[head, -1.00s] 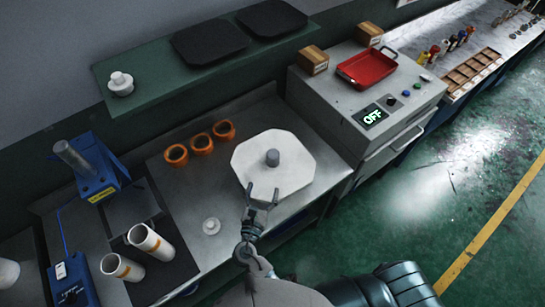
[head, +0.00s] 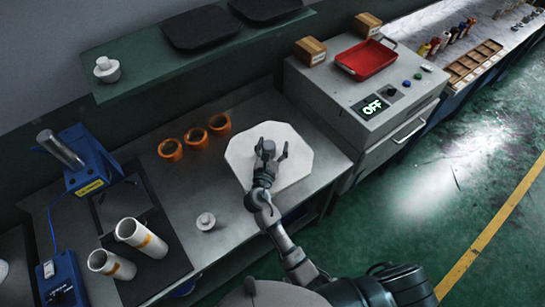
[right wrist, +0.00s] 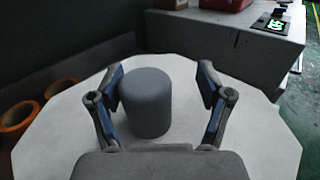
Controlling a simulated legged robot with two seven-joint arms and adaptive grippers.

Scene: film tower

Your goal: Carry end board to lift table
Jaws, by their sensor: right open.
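The end board appears to be the white eight-sided board (head: 297,168) lying flat on the steel bench, with an upright grey knob (right wrist: 146,102) at its middle. My right gripper (head: 269,151) is over the board, pointing away from me. In the right wrist view my right gripper (right wrist: 160,85) is open, its blue-padded fingers on either side of the knob. The knob sits nearer the left finger; contact is unclear. In the head view the gripper partly hides the knob. A blue unit with a yellow label (head: 92,187) stands at the left; I cannot tell whether it is the lift table.
White tubes (head: 140,238) stand on a dark mat at the left.

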